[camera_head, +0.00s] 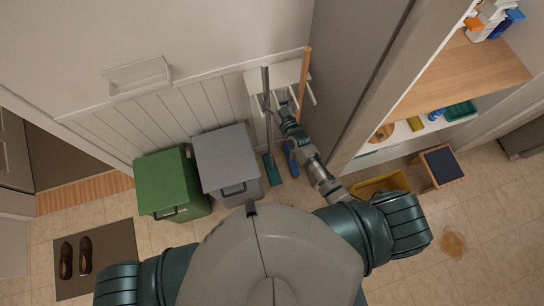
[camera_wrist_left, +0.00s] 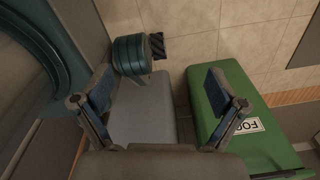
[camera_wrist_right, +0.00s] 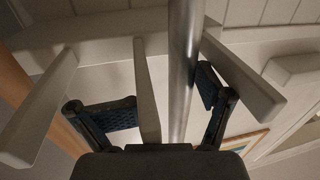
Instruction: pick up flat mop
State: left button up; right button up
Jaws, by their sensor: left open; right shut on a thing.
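The flat mop (camera_head: 267,118) has a grey metal pole and a green flat head (camera_head: 270,169) near the floor. It stands upright by the white wall rack (camera_head: 255,85). My right gripper (camera_head: 275,102) is at the upper pole. In the right wrist view, the pole (camera_wrist_right: 184,60) runs between the fingers (camera_wrist_right: 160,110), close to the right-hand finger. A white rack peg (camera_wrist_right: 146,85) also shows between them; whether it is touched is unclear. My left gripper (camera_wrist_left: 155,105) is open and empty above the grey bin; it is not visible in the head view.
A wooden pole (camera_head: 304,75) and blue head (camera_head: 291,160) are right of the mop. A grey bin (camera_head: 225,160) and green bin (camera_head: 165,180) stand left. A tall cabinet (camera_head: 350,80) bounds the right. A yellow bucket (camera_head: 382,186) and stool (camera_head: 438,167) are right.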

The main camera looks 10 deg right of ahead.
aim_at(274, 179)
jog(key=k+l, duration=0.15)
jog(key=k, duration=0.4)
jog(key=l+u, duration=0.55)
jog(key=u, duration=0.2)
jog(key=l+u, duration=0.35)
jog(key=j, duration=0.1)
